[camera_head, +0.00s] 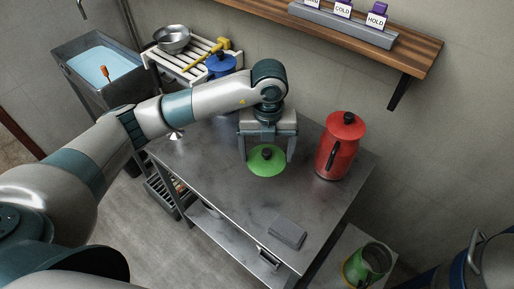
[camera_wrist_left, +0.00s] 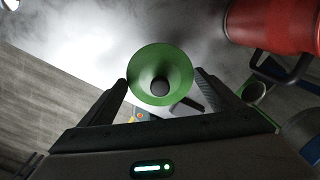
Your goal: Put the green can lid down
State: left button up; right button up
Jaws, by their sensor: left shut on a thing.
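The green can lid (camera_head: 258,167) is a shallow round cone with a black knob. My left gripper (camera_head: 268,158) points down over the steel table (camera_head: 220,189) and is shut on the lid, one finger at each side. In the left wrist view the lid (camera_wrist_left: 146,66) sits between the fingertips, its knob towards the camera. I cannot tell whether its underside touches the table. The green can (camera_head: 373,258) stands open at the lower right on a low stand. My right gripper is not in view.
A red can (camera_head: 338,150) with its lid on stands right of the gripper. A grey block (camera_head: 287,233) lies near the table's front edge. The table's middle front is clear.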

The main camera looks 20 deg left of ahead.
pick_arm(q)
jog(key=n, duration=0.6)
jog(key=shift+w+d+f+p, duration=0.15)
jog(key=shift+w+d+p, duration=0.15)
jog(key=shift+p, duration=0.1)
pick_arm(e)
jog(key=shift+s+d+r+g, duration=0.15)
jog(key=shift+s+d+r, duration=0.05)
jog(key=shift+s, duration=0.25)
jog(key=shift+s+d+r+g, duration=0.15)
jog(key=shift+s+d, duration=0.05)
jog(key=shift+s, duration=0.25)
pick_arm(q)
jog(key=shift+a, duration=0.1)
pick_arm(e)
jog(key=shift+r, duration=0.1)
pick_arm(q)
jog(key=a+f+p, duration=0.1)
jog(key=a+f, duration=0.1)
jog(key=a, duration=0.1)
jog(key=a+f+p, duration=0.2)
jog(key=a, duration=0.2)
jog(key=a+f+p, duration=0.2)
jog(key=a+f, duration=0.1)
jog(key=a, duration=0.1)
jog(key=shift+a, duration=0.2)
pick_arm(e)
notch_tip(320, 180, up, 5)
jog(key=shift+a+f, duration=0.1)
